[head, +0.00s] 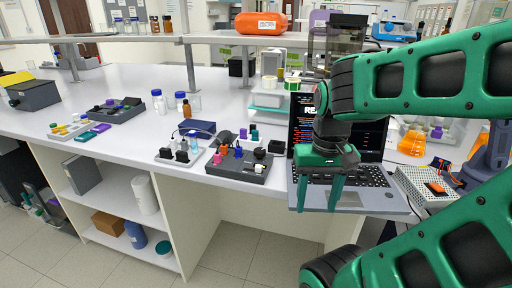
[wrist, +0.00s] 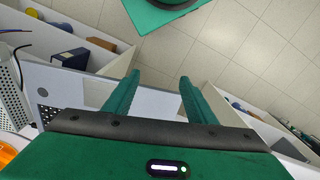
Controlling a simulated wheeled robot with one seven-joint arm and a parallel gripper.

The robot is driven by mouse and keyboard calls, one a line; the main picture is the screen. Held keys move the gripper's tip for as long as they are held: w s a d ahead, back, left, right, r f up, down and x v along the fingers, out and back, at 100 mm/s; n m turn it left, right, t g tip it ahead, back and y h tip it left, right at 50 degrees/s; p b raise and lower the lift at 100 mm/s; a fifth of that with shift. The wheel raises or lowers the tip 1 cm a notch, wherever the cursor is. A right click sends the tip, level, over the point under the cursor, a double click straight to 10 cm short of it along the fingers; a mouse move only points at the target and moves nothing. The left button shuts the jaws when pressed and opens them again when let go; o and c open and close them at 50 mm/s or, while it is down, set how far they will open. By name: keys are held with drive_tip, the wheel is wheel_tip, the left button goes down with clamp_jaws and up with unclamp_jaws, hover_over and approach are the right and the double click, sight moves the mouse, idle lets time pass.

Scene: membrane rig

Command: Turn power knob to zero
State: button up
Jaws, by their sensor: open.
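My gripper (head: 318,200) is open and empty, its green fingers pointing down in front of the laptop (head: 370,199). The wrist view also shows the two fingers (wrist: 160,82) apart with nothing between them, above the laptop's edge and the floor. A white perforated box (head: 411,184) with an orange patch stands on the bench right of the laptop, apart from the gripper. Its perforated side shows at the left edge of the wrist view (wrist: 10,85). I cannot make out a power knob in either view.
A grey tray (head: 226,170) with small parts lies left of the laptop, beside a lighter tray (head: 165,158) with bottles. Orange flasks (head: 411,145) stand behind the perforated box. Shelves run above the bench. The bench's left middle (head: 110,85) has free room.

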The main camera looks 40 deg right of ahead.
drive_tip(key=w+d+r+m, duration=0.2)
drive_tip(key=w+r+m, duration=0.2)
drive_tip(key=w, duration=0.4)
drive_tip(key=w+d+r+m, duration=0.2)
drive_tip(key=w+r+m, duration=0.1)
drive_tip(key=w+m, duration=0.3)
drive_tip(key=m, duration=0.7)
approach(260, 150)
wheel_tip(260, 150, down, 8)
drive_tip(key=shift+f, duration=0.2)
